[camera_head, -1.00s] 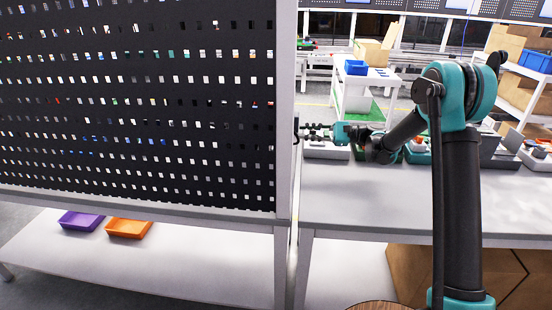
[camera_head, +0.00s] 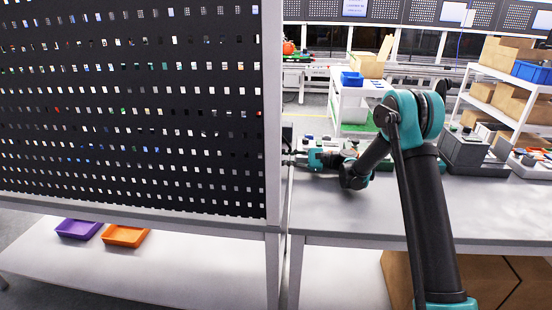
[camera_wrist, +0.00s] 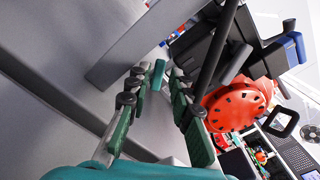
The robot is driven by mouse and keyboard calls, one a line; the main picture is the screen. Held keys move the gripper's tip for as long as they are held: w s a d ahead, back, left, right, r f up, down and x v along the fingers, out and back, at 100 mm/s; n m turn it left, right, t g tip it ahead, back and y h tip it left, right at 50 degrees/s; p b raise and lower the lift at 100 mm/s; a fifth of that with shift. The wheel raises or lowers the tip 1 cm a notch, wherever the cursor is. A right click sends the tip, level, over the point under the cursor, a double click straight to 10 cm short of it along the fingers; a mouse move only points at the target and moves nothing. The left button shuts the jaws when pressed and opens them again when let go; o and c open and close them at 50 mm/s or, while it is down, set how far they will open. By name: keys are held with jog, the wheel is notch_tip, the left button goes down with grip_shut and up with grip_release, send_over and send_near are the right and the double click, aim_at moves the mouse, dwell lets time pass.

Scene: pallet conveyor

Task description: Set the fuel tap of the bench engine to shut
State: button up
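An orange-red round cover with dark holes (camera_wrist: 235,105), with black parts beside it, looks like the bench engine; it stands right of my gripper in the wrist view. In the head view most of that area is hidden behind the perforated panel. My gripper (camera_wrist: 157,88) is open, its two fingers apart. A small teal piece (camera_wrist: 158,74) shows between or just beyond the fingertips; I cannot tell whether it is the fuel tap or whether a finger touches it. In the head view my gripper (camera_head: 291,160) points left at the panel's edge, low over the bench.
The black perforated panel (camera_head: 130,110) fills the left, its grey post (camera_head: 272,120) close to my gripper. The grey bench (camera_head: 430,210) is clear at the front; grey units (camera_head: 470,152) stand at its back right. Purple (camera_head: 78,228) and orange trays (camera_head: 125,235) lie on the lower shelf.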

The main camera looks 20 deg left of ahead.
jog(key=shift+x, duration=1.5)
grip_shut()
jog(key=shift+s+f+n, duration=0.1)
jog(key=shift+s+n, duration=0.1)
jog(key=shift+n, duration=0.6)
grip_release()
